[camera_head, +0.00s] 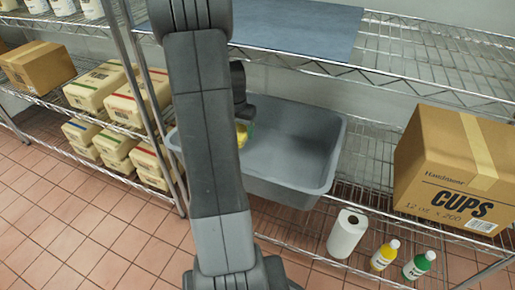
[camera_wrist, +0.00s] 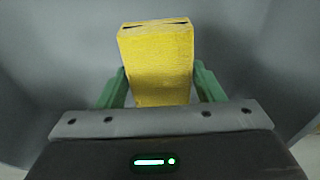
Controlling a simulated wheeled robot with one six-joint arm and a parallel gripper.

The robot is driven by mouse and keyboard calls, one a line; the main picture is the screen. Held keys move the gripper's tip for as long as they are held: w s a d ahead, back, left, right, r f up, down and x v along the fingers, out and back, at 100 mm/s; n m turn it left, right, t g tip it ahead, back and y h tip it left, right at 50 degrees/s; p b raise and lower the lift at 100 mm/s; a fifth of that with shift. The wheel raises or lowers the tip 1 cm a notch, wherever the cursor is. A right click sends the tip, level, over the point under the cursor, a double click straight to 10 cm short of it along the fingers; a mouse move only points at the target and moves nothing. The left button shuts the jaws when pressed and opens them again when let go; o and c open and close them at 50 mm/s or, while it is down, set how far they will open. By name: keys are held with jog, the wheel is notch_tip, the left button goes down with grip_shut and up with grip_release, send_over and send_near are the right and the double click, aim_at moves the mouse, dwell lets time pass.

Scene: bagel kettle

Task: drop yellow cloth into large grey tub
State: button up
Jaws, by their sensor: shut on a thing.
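The yellow cloth (camera_wrist: 156,62) looks like a folded, block-shaped bundle in the wrist view. My gripper (camera_wrist: 158,88) is shut on it, with a green finger on each side. In the head view only a small part of the cloth (camera_head: 242,134) shows beside my arm. The large grey tub (camera_head: 318,150) stands on the wire shelf, and my arm hides its left part. The cloth and my gripper are over or within the tub's left part; the grey walls fill the wrist view (camera_wrist: 255,45). I cannot tell how far the cloth is above the tub floor.
A cardboard cups box (camera_head: 445,165) stands right of the tub. A blue-grey mat (camera_head: 300,32) lies on the shelf above the tub.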

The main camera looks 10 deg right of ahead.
jog(key=s+d+f, duration=0.1)
jog(key=s+d, duration=0.1)
jog(key=shift+d+f+b, duration=0.3)
jog(key=shift+d+f, duration=0.1)
jog(key=shift+s+d+f+b, duration=0.25)
jog(key=shift+s+d+f, duration=0.25)
jog(key=shift+d+f, duration=0.2)
jog(key=shift+s+d+f+b, duration=0.25)
jog(key=shift+s+d+f, duration=0.3)
jog(key=shift+d, duration=0.25)
jog(key=shift+f+b, duration=0.45)
jog(key=shift+f, duration=0.25)
jog(key=o, duration=0.9)
jog(key=shift+o, duration=0.2)
jog(key=shift+r, duration=0.15)
notch_tip(320, 180, up, 8)
jog(key=p, duration=0.3)
jog(key=shift+s+a+r, duration=0.25)
jog(key=shift+s, duration=0.1)
